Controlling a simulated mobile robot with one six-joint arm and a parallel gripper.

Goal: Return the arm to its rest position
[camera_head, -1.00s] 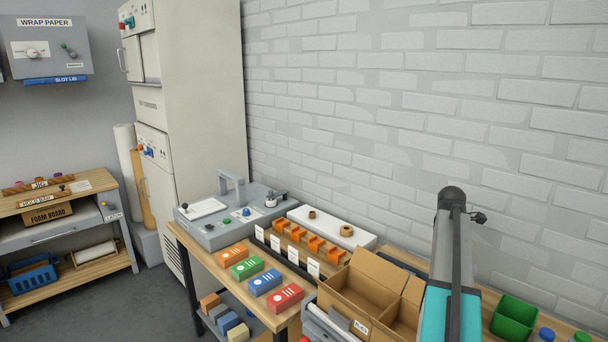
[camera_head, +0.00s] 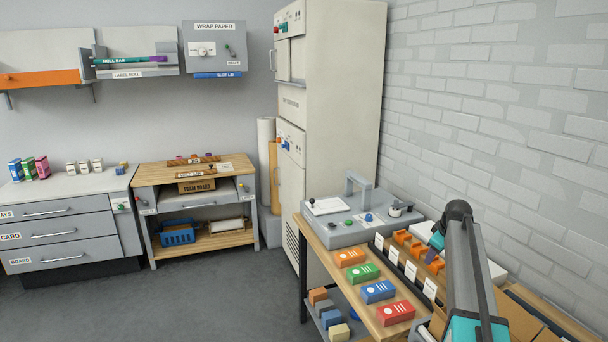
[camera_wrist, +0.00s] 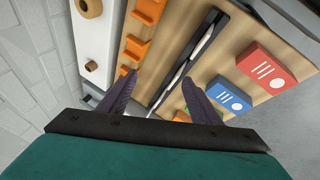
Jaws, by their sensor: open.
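My arm (camera_head: 468,270) rises at the right of the head view, grey with a teal section, above the wooden workbench (camera_head: 345,290). In the wrist view my gripper (camera_wrist: 160,80) has its two dark fingers spread wide apart, with nothing between them. It hangs over the bench, near the row of orange holders (camera_wrist: 138,48) and the dark strip with cards (camera_wrist: 190,58). In the head view the arm hides most of the gripper and part of the bench.
Orange, green, blue and red boxes (camera_head: 378,291) lie along the bench's front edge. A grey machine (camera_head: 345,230) stands at its far end, beside a tall cabinet (camera_head: 345,120). A brick wall (camera_head: 500,100) closes the right side. The floor (camera_head: 200,300) at left is clear.

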